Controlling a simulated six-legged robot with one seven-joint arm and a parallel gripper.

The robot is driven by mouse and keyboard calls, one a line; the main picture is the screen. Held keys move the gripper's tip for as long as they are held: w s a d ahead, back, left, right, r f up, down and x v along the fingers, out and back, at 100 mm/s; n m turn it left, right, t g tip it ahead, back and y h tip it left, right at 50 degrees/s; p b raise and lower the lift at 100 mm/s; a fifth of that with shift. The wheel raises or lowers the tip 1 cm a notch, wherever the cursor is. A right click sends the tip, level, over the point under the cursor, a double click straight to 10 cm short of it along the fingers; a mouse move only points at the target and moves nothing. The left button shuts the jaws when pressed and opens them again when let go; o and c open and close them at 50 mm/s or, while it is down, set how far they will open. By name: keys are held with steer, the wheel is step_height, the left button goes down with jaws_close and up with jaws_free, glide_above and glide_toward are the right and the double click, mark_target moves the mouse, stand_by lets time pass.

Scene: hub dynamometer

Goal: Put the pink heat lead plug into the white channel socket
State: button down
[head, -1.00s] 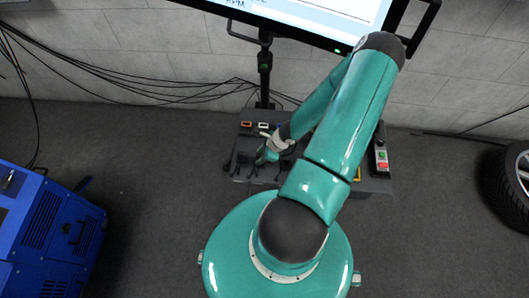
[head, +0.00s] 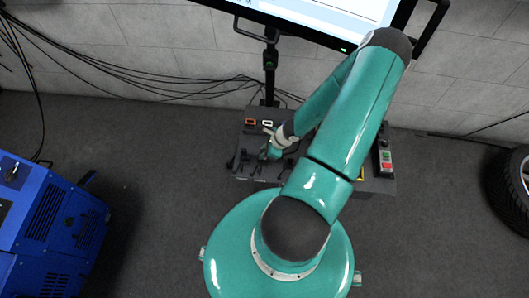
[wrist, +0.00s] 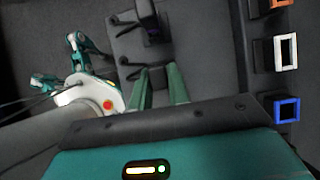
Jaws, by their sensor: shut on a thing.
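The white channel socket (wrist: 286,52) is a white-framed square opening at the right of the wrist view. In the head view it shows as a small white frame (head: 267,123) on the dark console. My gripper (wrist: 160,72) is left of the sockets and apart from them, low over the console. In the head view my gripper (head: 270,153) is in front of the white socket. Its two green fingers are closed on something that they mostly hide. I cannot make out its colour, and no pink plug shows clearly in either view.
An orange socket (wrist: 278,3) and a blue socket (wrist: 287,110) flank the white one. Dark leads and holders (wrist: 130,65) lie by my fingers. A monitor (head: 330,25) stands behind the console (head: 375,187). A blue machine (head: 50,215) is at left, a wheel (head: 508,190) at right.

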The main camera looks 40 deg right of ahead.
steer(key=shift+r, duration=3.1)
steer(key=shift+d, duration=0.1)
steer(key=w+d, duration=0.9)
steer(key=d, duration=0.3)
steer(key=shift+w, duration=0.25)
stand_by(0.6)
steer(key=shift+f, duration=0.1)
steer(key=shift+f, duration=0.35)
steer(key=shift+f, duration=0.5)
stand_by(0.5)
steer(key=shift+f, duration=0.3)
steer(key=shift+f, duration=0.7)
